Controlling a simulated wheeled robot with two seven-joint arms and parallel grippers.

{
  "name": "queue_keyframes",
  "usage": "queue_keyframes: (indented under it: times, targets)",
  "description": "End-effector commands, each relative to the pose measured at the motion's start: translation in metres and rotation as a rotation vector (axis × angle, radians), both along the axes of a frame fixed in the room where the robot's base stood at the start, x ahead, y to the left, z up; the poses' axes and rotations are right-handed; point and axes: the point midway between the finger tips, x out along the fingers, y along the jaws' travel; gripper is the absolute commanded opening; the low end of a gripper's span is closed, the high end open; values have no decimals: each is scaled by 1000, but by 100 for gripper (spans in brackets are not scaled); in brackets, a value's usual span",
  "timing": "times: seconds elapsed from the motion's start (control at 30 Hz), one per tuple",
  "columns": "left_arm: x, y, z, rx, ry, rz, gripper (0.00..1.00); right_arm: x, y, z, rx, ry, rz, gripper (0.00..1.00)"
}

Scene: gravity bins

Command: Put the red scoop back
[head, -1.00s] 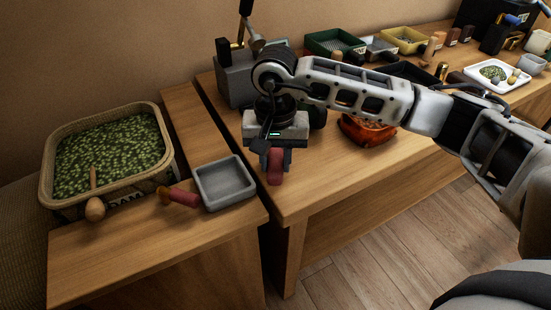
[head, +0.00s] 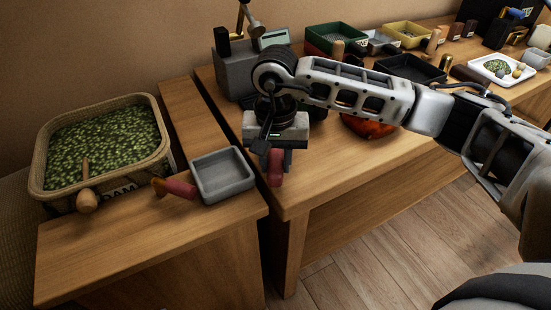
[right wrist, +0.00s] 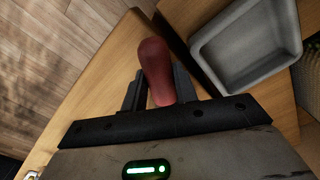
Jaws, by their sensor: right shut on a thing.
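My right gripper (head: 275,155) is shut on a red handle (head: 276,170), above the front left part of the main table. In the right wrist view the red handle (right wrist: 155,62) sticks out between the fingers (right wrist: 152,90). If it belongs to a scoop, the scoop's bowl cannot be made out. A second red-handled tool (head: 180,188) with an orange-brown end lies on the left table, beside a shallow grey tray (head: 222,195). The grey tray also shows in the right wrist view (right wrist: 245,68). My left gripper is not in view.
A wicker basket (head: 42,175) of green pieces stands on the left table (head: 130,265), with a wooden-handled tool (head: 87,200) at its front. A grey box (head: 232,75) stands behind my gripper. An orange-red bowl (head: 368,127) sits partly behind my arm. Trays line the back.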

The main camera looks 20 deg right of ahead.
Motion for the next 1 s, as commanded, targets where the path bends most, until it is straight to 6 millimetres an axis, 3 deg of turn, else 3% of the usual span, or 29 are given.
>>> queue_keyframes:
  times: [0.63, 0.67, 0.73, 1.0]
  targets:
    - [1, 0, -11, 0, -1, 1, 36, 0, 0, -10, 0, -1, 0, 0]
    - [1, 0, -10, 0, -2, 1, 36, 0, 0, -9, 0, -1, 0, 34]
    - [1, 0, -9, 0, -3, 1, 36, 0, 0, -9, 0, -1, 0, 54]
    - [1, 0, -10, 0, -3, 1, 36, 0, 0, -10, 0, 1, 0, 54]
